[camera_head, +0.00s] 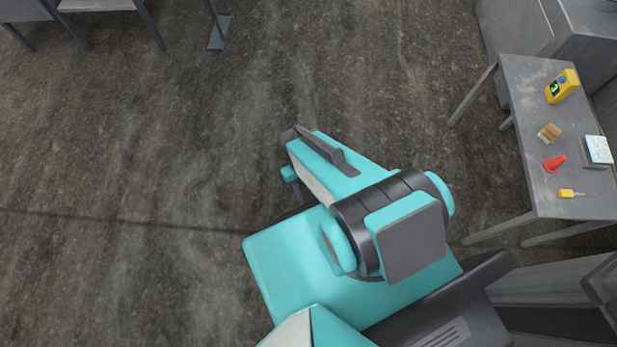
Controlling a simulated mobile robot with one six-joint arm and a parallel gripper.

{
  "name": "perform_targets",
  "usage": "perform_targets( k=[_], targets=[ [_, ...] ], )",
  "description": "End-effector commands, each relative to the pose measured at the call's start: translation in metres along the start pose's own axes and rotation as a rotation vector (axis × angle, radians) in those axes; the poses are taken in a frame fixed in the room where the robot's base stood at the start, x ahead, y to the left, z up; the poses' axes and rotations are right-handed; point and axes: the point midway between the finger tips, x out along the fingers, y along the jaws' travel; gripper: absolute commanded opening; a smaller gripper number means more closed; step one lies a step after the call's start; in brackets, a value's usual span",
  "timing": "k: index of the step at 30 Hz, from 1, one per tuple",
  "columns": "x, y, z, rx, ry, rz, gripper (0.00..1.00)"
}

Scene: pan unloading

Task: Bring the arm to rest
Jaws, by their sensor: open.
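My arm (405,235) is teal and dark grey and is folded over my own teal body in the lower middle of the head view. My gripper (320,147) appears at the upper left end of the arm, with dark fingers set apart on a teal housing. It is open, and nothing shows between the fingers. It is over bare floor, well left of the grey table (518,101), and touches nothing that I can see. Part of the wrist is hidden behind the arm.
On the table are a yellow device (562,87), a tan block (549,132), a red cone-like piece (554,163), a white-topped box (597,150) and a small yellow item (567,194). Grey furniture (515,30) stands behind it. The floor (130,150) at left is clear.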

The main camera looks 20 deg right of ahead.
Motion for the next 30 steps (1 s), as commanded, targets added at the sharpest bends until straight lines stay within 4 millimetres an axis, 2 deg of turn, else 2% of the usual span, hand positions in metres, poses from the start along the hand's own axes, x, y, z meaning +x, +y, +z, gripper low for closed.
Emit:
perform_targets(
  k=[14,20,30],
  targets=[
    [-0.004,-0.001,0.003,0.001,-0.001,0.001,0.43],
    [-0.024,-0.001,0.011,0.001,-0.001,0.001,0.43],
    [-0.072,0.000,0.033,0.002,-0.004,-0.001,0.43]
  ],
)
